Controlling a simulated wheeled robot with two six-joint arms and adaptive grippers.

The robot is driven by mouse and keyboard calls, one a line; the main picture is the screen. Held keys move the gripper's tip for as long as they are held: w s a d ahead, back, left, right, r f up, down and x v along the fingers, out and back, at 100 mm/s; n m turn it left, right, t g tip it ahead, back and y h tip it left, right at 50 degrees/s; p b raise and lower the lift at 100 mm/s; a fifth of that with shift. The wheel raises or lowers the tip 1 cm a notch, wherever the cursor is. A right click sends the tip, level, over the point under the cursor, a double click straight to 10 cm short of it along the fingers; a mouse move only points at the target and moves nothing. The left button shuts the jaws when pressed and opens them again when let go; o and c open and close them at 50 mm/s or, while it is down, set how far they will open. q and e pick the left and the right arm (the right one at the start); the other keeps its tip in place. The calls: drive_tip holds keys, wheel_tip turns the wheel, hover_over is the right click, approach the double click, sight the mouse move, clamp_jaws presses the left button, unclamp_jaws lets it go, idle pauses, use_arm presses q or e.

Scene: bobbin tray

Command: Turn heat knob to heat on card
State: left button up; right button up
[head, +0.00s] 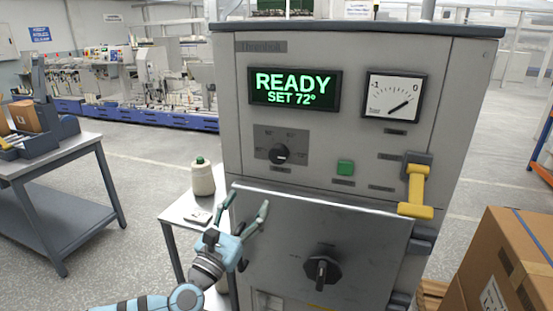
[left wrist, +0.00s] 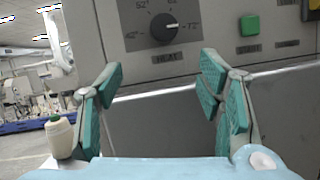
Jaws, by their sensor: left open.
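The heat knob (head: 279,154) is a round black dial on the upper left of the grey machine's front (head: 345,60). In the left wrist view the knob (left wrist: 163,27) is above a HEAT label, and its white mark points right toward 72°. The display (head: 294,90) reads READY, SET 72°. My left gripper (head: 246,205) is open and empty, below and left of the knob and apart from it. Its teal fingers (left wrist: 162,70) spread below the knob in the wrist view. A small white item (head: 199,217) lies on the side table; I cannot tell if it is the card.
A door panel (head: 380,235) with a black handle (head: 322,268) is below the knob. A green button (head: 345,167) and a yellow lever (head: 416,190) are to its right. A cream bobbin (head: 202,178) stands on the side table. A cardboard box (head: 505,265) is at lower right.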

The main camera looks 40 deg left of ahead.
sight(276, 157)
use_arm(q)
drive_tip(key=shift+m+h, duration=0.4)
drive_tip(key=p+x, duration=0.1)
drive_tip(key=x, duration=0.4)
drive_tip(key=r+p+x, duration=0.1)
drive_tip(key=x, duration=0.8)
drive_tip(key=shift+d+r+p, duration=0.3)
drive_tip(key=shift+r+p, duration=0.1)
drive_tip(key=shift+r, duration=0.1)
drive_tip(key=shift+f, duration=0.1)
drive_tip(key=c, duration=1.1)
drive_tip(key=shift+c, duration=0.2)
